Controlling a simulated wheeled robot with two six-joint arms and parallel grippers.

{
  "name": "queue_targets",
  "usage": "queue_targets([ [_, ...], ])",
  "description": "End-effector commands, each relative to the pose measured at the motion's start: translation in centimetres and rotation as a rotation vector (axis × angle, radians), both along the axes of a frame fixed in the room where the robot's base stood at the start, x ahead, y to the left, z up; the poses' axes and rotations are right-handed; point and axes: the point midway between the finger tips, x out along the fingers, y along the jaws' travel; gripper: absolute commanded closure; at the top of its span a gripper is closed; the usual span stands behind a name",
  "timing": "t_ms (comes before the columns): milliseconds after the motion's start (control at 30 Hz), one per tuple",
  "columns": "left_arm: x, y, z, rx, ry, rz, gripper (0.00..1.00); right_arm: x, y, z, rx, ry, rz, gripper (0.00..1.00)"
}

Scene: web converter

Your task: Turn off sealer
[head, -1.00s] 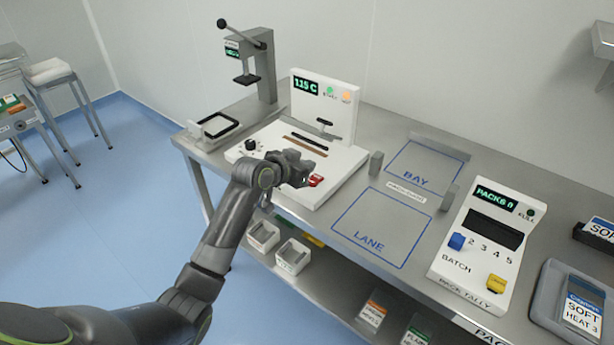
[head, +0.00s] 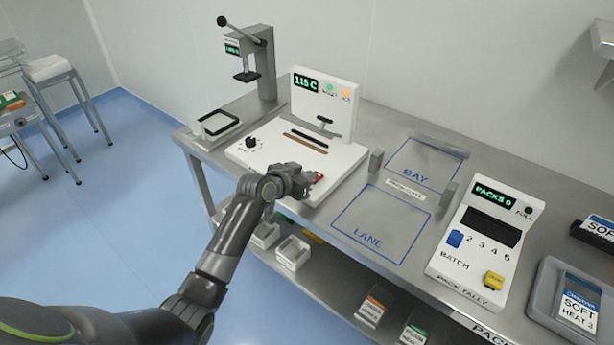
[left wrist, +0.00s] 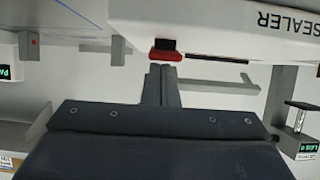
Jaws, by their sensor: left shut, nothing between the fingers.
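The sealer (head: 270,150) is a white machine on the steel bench, with a green 115 C display (head: 305,84), a green and an orange lamp, and a black knob (head: 251,142). A red rocker switch (head: 318,177) sits at its front right corner. My left gripper (head: 302,180) is shut and empty, right beside the red switch. In the left wrist view the shut fingertips (left wrist: 160,68) are at the red switch (left wrist: 166,56); I cannot tell whether they touch. The gripper partly hides the switch in the head view. My right gripper is not in view.
A lever press (head: 250,55) stands behind the sealer at the left. To the right are the marked lane and bay (head: 380,225), a pack tally box (head: 480,245) and a grey tray (head: 550,300). White bins (head: 292,252) are on the lower shelf.

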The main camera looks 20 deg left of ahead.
Motion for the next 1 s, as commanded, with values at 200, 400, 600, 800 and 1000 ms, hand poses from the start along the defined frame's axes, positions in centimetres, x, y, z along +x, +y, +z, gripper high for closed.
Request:
queue_targets([
  [200,-0.2,0.1,-0.5,-0.012,-0.035,0.000,1.00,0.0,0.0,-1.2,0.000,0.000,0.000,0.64],
  [400,-0.3,0.1,-0.9,-0.019,-0.056,0.000,1.00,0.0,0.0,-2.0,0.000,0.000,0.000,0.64],
  [600,-0.5,0.2,-1.8,-0.037,-0.104,0.001,1.00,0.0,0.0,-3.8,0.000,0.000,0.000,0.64],
  [800,-0.4,0.2,-1.1,-0.036,-0.100,0.000,1.00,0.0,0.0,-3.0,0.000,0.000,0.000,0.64],
  [1000,-0.4,0.2,-0.4,-0.036,-0.100,0.000,1.00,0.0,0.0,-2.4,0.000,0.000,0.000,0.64],
])
